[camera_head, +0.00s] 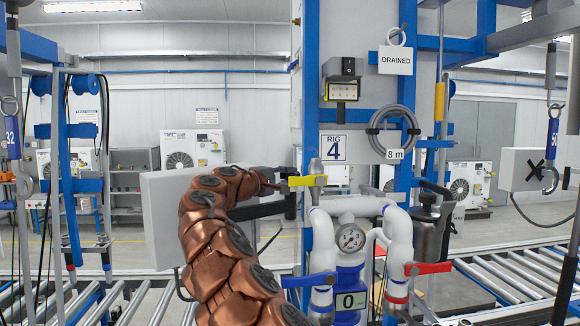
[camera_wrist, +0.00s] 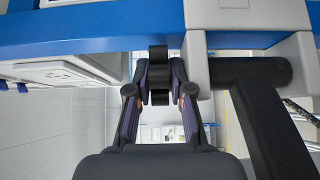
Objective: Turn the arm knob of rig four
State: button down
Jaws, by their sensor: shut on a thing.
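The sign of rig four (camera_head: 333,147) hangs on the blue and white post in the head view. My gripper (camera_head: 277,180) reaches the left side of this rig, beside the yellow lever (camera_head: 307,181). In the wrist view my gripper (camera_wrist: 160,88) has its two fingers on either side of a small black knob (camera_wrist: 160,65) and is shut on it. The knob sits below the blue beam, left of a thick black arm (camera_wrist: 256,85). In the head view my gripper and arm hide the knob. I cannot tell how far it is turned.
A grey box (camera_head: 160,215) stands close behind my arm on the left. White pipes, a gauge (camera_head: 350,238) and a red lever (camera_head: 430,268) are on the right. A DRAINED tag (camera_head: 395,61) hangs above.

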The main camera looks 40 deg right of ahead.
jog(key=shift+f+m+g+p, duration=0.15)
jog(key=shift+m+g+p, duration=0.45)
jog(key=shift+g+p, duration=0.5)
jog(key=c, duration=1)
grip_release()
jog(key=shift+w, duration=0.1)
jog(key=shift+c, duration=0.2)
jog(key=a, duration=1.2)
jog(key=shift+w, duration=0.3)
